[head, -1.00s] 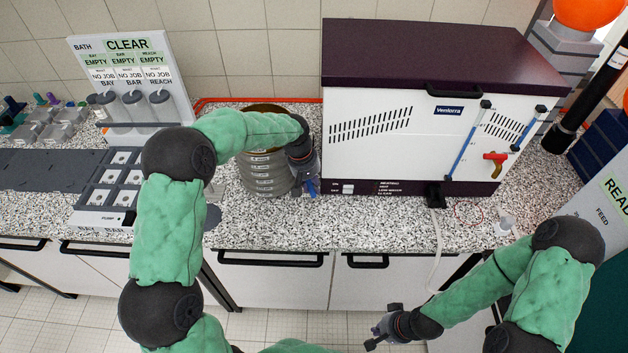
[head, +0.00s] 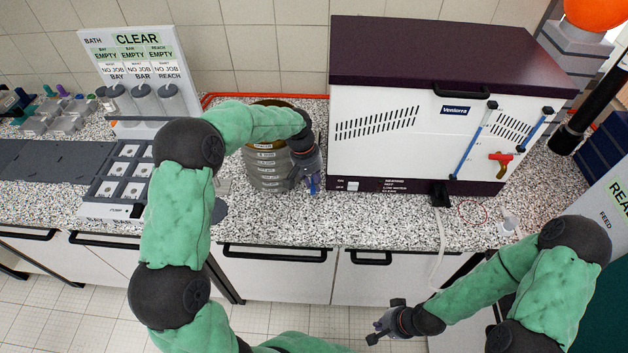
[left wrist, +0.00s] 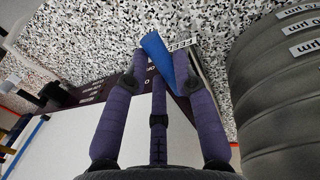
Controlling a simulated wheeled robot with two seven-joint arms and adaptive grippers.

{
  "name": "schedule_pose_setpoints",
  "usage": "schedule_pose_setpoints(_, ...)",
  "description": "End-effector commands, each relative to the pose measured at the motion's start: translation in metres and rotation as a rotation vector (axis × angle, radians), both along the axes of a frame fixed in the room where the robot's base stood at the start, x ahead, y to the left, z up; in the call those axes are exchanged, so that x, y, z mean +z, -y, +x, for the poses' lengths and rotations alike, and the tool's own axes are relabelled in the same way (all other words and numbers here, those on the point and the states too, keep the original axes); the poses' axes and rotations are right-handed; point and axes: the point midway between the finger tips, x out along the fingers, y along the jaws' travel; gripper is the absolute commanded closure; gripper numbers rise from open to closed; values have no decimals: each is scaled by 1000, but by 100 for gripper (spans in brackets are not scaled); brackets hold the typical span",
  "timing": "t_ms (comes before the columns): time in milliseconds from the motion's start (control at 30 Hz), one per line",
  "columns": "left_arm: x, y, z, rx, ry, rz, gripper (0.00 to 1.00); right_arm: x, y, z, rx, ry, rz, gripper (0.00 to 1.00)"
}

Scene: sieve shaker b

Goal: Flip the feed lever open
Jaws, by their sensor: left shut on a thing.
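A blue lever (left wrist: 157,50) shows between the purple fingertips of my left gripper (left wrist: 158,72) in the left wrist view. A partly covered white label (left wrist: 182,43) is beside it. The gripper is shut on the lever. In the head view my left gripper (head: 310,183) is low at the left front corner of the white cabinet (head: 375,150), right of the sieve stack. The wrist hides part of this area, and the lever's base is not clear. My right gripper (head: 382,322) hangs low in front of the counter, away from the cabinet; its finger opening is unclear.
The grey sieve stack (head: 268,172) stands close to my left gripper and fills the right side of the left wrist view (left wrist: 285,105). A red-handled valve (head: 501,162) and blue tubes are on the cabinet front. The speckled counter (head: 370,230) is clear in front.

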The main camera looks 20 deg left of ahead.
Motion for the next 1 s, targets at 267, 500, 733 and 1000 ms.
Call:
schedule_pose_setpoints(267,0,0,0,-1,1,1,49,0,0,0,0,0,0,100)
schedule_pose_setpoints(500,1,0,0,0,1,1,49,0,0,0,0,0,0,100)
schedule_pose_setpoints(733,23,-5,0,2,4,1,49,0,0,0,0,0,0,100)
schedule_pose_setpoints(1000,75,-15,-3,1,5,1,49,0,0,0,0,0,0,100)
